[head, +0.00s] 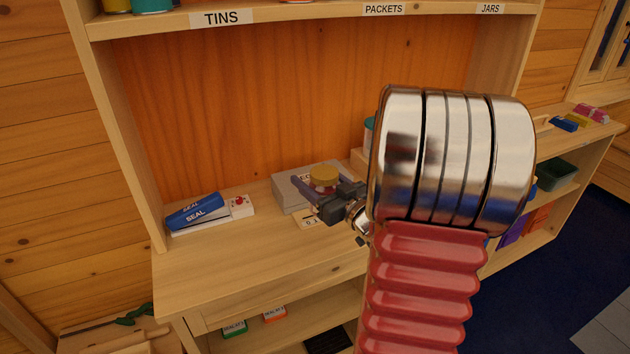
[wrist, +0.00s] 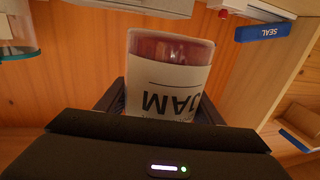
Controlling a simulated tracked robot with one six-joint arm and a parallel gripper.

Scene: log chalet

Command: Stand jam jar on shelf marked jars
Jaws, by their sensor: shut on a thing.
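My gripper is shut on the jar. The shelf board (head: 330,17) at the top of the head view carries the labels TINS, PACKETS and JARS (head: 490,8). The JARS label is at its right end. The space above that label is mostly cut off by the picture's top edge.
A grey box (head: 290,188) stands behind the jar. My arm hides much of the right side. Upright panels flank the bay.

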